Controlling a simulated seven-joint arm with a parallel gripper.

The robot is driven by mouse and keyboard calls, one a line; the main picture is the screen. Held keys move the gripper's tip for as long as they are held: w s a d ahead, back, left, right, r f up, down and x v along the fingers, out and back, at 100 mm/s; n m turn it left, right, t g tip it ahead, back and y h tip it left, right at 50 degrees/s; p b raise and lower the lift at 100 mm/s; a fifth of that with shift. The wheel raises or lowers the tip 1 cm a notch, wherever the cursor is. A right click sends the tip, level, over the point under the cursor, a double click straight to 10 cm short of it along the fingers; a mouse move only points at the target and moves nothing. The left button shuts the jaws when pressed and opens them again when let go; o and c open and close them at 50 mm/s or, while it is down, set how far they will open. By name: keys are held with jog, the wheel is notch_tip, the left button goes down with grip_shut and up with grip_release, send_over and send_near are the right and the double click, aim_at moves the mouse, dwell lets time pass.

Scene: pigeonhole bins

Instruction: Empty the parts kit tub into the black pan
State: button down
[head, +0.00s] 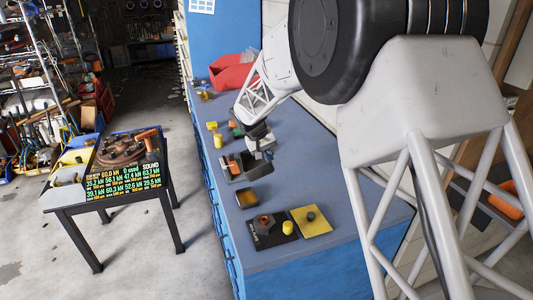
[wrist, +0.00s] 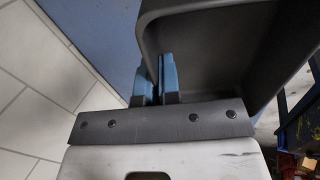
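My gripper (head: 259,142) is over the workbench in the head view. In the wrist view its two blue fingers (wrist: 157,82) stand on either side of the wall of a dark grey tub (wrist: 215,55), shut on it. The tub's inside, as far as it shows, looks bare; part of it lies outside the view. In the head view the tub is small and mostly merges with the gripper. A black pan (head: 232,177) lies on the bench just below and left of the gripper, with orange and pale parts in it.
A small dark tray (head: 247,198) with a yellowish inside is nearer. Yellow pieces (head: 217,140) and a red bin (head: 230,73) are further back. A side table (head: 107,185) stands left.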

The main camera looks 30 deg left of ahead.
jog(key=shift+f+g+y, duration=1.35)
jog(key=shift+g+y, duration=0.05)
jog(key=shift+y, duration=0.3)
